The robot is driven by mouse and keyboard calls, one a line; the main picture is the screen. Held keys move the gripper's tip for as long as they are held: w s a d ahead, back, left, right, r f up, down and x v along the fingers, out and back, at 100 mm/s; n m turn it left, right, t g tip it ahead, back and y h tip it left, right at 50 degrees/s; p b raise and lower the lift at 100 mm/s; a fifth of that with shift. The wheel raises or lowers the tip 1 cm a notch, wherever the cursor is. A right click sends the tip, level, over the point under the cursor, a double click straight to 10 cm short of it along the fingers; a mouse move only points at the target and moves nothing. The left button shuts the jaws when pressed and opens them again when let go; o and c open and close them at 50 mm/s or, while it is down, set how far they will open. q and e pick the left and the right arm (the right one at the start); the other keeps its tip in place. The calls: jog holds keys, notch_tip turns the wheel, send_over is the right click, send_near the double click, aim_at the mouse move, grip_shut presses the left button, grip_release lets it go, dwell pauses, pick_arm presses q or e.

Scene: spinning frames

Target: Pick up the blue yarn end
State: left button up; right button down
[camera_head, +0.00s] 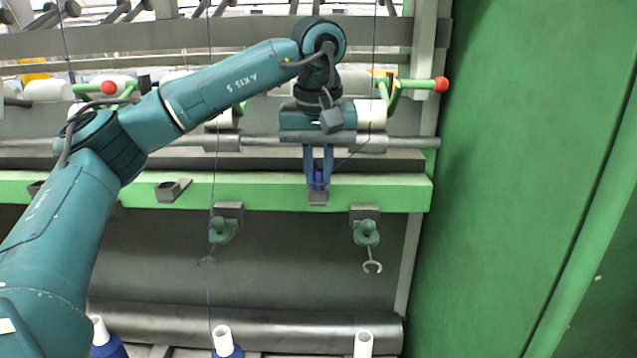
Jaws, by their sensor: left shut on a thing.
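My left arm comes in from the left and reaches across to the spinning frame. Its left gripper (318,183) points down in front of the green rail, near the rail's right end. The gripper is shut on a small blue thing between its fingertips, which I take to be the blue yarn end (318,176). A thin dark yarn (373,80) hangs from the top and slants down toward the fingertips. The exact grip is too small to see clearly. My right gripper is not in view.
The green rail (385,190) carries dark brackets, with green hooked holders (366,235) below. Another yarn (209,280) hangs down to a blue bobbin (226,345). A bare white tube (363,344) stands at the bottom right. A large green panel (520,150) closes off the right side.

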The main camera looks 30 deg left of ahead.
aim_at(318, 171)
pick_arm(q)
notch_tip(318, 171, up, 10)
jog(key=shift+f+p, duration=0.25)
jog(key=shift+p, duration=0.6)
jog(key=shift+r, duration=0.3)
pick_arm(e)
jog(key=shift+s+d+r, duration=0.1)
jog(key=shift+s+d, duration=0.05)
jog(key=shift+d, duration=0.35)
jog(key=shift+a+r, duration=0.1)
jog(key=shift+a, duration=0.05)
